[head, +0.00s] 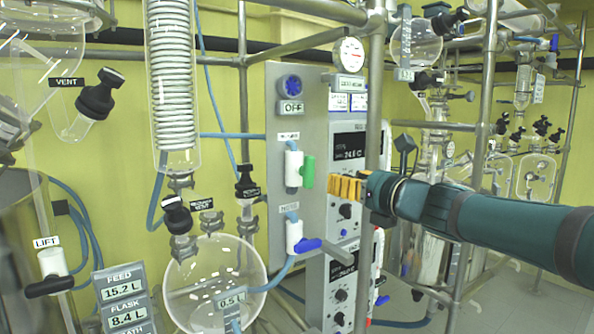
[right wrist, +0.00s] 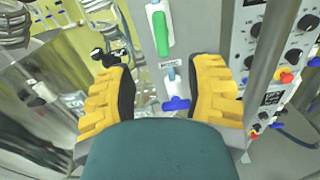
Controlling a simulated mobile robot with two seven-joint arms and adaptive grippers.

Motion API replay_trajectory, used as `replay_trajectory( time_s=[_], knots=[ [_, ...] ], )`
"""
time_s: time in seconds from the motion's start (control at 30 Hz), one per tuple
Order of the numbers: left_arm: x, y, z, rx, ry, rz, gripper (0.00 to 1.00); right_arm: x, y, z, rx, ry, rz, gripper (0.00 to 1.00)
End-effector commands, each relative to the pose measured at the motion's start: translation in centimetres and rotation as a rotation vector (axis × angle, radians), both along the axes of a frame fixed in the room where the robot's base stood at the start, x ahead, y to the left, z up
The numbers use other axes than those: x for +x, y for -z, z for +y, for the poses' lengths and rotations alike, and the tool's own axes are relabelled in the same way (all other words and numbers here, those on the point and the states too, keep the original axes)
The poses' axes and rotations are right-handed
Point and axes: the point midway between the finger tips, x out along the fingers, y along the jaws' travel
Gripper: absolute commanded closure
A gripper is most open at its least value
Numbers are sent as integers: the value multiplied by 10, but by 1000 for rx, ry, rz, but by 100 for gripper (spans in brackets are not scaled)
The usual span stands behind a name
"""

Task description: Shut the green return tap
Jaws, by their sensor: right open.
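The green return tap (head: 308,172) has a white body and a green handle standing upright, along the blue hose line on the grey panel. Its label is too small to read surely. In the right wrist view the green handle (right wrist: 161,33) is beyond and above the gap between my fingers. My right gripper (head: 345,188) points left at the panel, just right of the green handle and apart from it. Its yellow fingers (right wrist: 163,85) are spread wide with nothing between them. My left gripper is not in view.
A second tap with a blue handle (head: 306,245) sits below, its handle roughly level. A metal post (head: 375,90) stands close by my right gripper. The control boxes (head: 343,285) are behind it. A glass flask (head: 213,285) hangs lower left of the panel.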

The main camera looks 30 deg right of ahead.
Motion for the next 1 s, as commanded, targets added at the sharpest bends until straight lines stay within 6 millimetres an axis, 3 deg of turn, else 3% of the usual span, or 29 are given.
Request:
replay_trajectory(
  time_s=[0.6,0.8,1.0],
  knots=[
    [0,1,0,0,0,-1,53,110,2,9,9,-3,2,47],
    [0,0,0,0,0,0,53,127,1,10,8,-2,1,47],
    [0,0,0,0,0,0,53,130,1,11,8,-1,2,47]
  ],
)
